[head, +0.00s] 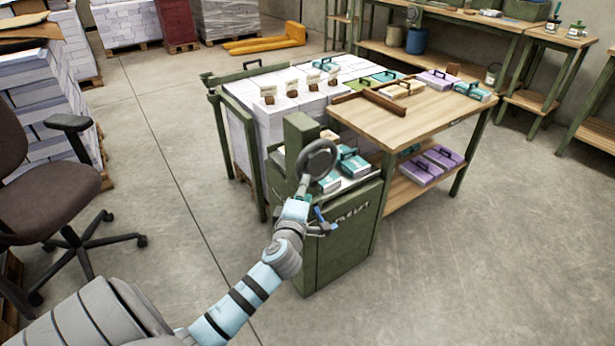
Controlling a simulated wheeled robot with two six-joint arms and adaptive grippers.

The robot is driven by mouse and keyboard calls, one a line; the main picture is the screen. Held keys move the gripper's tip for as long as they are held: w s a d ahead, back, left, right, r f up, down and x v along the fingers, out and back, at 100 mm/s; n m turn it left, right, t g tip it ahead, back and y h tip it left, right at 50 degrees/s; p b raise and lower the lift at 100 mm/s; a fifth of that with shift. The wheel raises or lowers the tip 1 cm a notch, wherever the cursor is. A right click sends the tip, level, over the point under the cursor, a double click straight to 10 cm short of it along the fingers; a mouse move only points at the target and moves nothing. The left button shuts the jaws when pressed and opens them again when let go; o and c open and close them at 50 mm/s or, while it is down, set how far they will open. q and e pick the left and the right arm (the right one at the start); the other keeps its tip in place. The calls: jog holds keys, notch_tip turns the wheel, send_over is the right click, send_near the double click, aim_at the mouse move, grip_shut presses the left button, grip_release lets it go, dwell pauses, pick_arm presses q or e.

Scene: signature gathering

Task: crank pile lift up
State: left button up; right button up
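A dark grey round crank wheel (331,153) stands upright on the front of a green machine housing (345,238). Behind it, a pile of white paper stacks (240,142) stands inside a green frame (218,128). My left arm comes in from the lower left, and my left gripper (304,184) is at the lower left part of the wheel's rim, seeming to touch it. Its fingers are too small and overlapped to show whether they are closed on the rim. My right gripper is not in view.
A wooden table (420,118) with teal and purple packs adjoins the pile on the right. An office chair (45,165) and paper pallets stand at left. A yellow pallet jack (268,42) is at the back. The floor in front and at right is clear.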

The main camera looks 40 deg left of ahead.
pick_arm(q)
jog(key=x, duration=0.6)
jog(key=shift+s, duration=0.1)
grip_shut()
